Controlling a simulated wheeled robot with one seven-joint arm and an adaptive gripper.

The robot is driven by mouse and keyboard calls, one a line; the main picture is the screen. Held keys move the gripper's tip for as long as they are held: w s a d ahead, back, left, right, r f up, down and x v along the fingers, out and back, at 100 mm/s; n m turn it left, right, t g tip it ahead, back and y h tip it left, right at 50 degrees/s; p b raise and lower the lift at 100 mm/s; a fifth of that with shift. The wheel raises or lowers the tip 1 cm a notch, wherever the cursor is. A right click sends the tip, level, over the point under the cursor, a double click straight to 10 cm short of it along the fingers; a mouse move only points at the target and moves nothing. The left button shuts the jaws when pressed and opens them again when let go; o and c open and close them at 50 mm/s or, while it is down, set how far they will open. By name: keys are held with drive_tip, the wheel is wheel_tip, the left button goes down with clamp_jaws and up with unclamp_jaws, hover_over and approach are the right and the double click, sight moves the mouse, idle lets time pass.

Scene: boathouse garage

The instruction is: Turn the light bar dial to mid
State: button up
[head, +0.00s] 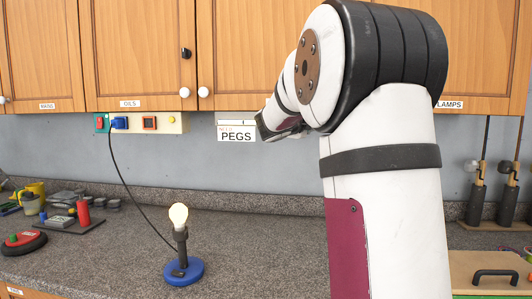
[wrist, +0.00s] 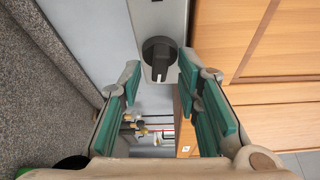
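The dark round dial (wrist: 159,55) shows in the wrist view on a narrow grey panel (wrist: 150,14). A raised grip crosses its face, with a small pale mark at its lower end in the picture. I cannot read any position labels. My gripper (wrist: 160,68) is open, with one teal-padded finger on each side of the dial. A gap shows on both sides, and I see no clear contact. In the head view part of my gripper (head: 275,126) shows beside a "PEGS" label under the cabinets. The dial is not visible there.
Wooden cabinets (head: 140,50) hang above a grey speckled counter (head: 115,245). A bulb lamp on a blue base (head: 184,273) stands on the counter, its cord running to a wall socket strip (head: 165,123). Tools and blocks lie at left. Open counter lies around the lamp.

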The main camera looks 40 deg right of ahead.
drive_tip(key=s+a+f+n+t+p, duration=0.3)
drive_tip(key=s+a+n+t+p, duration=0.15)
drive_tip(key=n, duration=0.75)
drive_tip(key=s+a+f+n+t+p, duration=0.35)
drive_tip(key=a+n+t+p, duration=0.2)
drive_tip(key=n, duration=0.55)
drive_tip(key=w+a+f+n+y+b, duration=0.1)
drive_tip(key=w+a+n+y, duration=0.1)
drive_tip(key=a, duration=0.4)
drive_tip(key=w+a+f+n+y+b, duration=0.1)
drive_tip(key=a+n+y, duration=0.1)
drive_tip(key=a+y, duration=0.3)
drive_tip(key=w+a+f+n+g+y+b, duration=0.1)
drive_tip(key=w+a+n+y, duration=0.1)
drive_tip(key=a, duration=0.6)
drive_tip(key=shift+w+a+f+n+y, duration=0.15)
drive_tip(key=shift+w+f+n+y, duration=0.25)
drive_tip(key=shift+y, duration=0.6)
drive_tip(key=shift+s+r, duration=0.1)
